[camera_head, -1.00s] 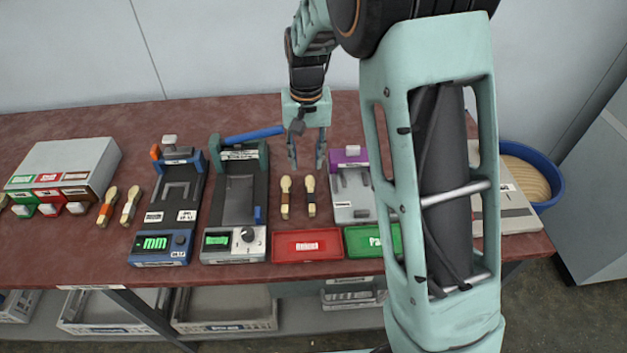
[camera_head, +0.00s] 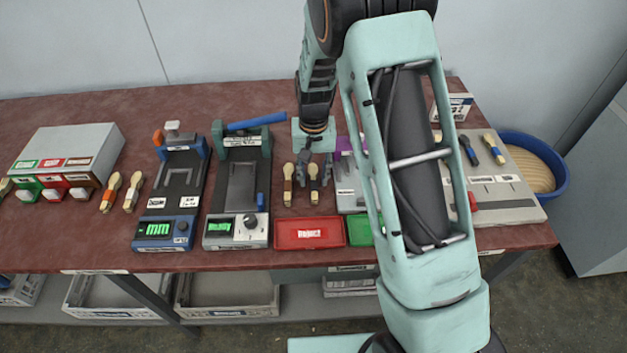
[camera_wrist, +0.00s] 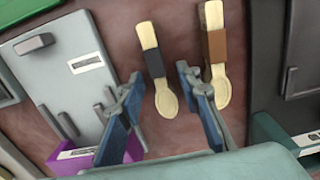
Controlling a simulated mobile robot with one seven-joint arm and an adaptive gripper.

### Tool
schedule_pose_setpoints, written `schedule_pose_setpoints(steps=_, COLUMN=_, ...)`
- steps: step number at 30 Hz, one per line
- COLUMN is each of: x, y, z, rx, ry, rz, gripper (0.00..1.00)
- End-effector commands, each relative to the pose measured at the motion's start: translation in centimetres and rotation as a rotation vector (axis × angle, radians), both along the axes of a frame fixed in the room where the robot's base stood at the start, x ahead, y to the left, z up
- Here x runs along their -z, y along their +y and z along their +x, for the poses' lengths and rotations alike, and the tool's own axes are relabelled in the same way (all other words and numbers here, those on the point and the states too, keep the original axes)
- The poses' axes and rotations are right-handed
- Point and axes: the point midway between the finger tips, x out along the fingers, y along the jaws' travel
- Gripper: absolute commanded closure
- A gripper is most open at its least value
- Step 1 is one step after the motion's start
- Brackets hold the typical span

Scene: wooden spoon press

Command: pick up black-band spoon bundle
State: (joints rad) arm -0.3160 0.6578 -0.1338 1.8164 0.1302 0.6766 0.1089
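The black-band spoon bundle (camera_wrist: 155,65) is pale wood with a dark band around its middle. It lies on the reddish table and also shows in the head view (camera_head: 313,188). My gripper (camera_wrist: 160,80) is open and empty, with one finger to each side of this bundle's line. In the head view my gripper (camera_head: 314,170) hangs over the bundle, its fingers straddling it. I cannot tell the exact height left. A brown-band bundle (camera_wrist: 216,48) lies just beside it, close to my right finger in the wrist view; it also shows in the head view (camera_head: 288,186).
A red tray (camera_head: 309,233) and a partly hidden green tray (camera_head: 359,232) stand in front. A grey press device (camera_head: 237,190) is to the left. A grey fixture with a purple part (camera_wrist: 122,151) is close to my gripper. More spoons (camera_head: 112,192) lie further left.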

Motion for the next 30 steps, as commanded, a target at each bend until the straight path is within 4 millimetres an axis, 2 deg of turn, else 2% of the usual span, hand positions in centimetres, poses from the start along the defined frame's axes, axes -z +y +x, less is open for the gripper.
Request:
schedule_pose_setpoints(steps=6, x=0.1, y=0.0, z=0.0, rx=0.000, ry=0.000, rz=0.000, gripper=0.68)
schedule_pose_setpoints(steps=15, x=0.1, y=0.0, z=0.0, rx=0.000, ry=-0.001, rz=0.000, gripper=1.00)
schedule_pose_setpoints(steps=25, x=-0.1, y=0.0, z=0.0, rx=0.000, ry=-0.001, rz=0.001, gripper=1.00)
schedule_pose_setpoints(steps=30, x=-1.2, y=0.1, z=0.1, rx=-0.001, ry=-0.004, rz=0.001, gripper=1.00)
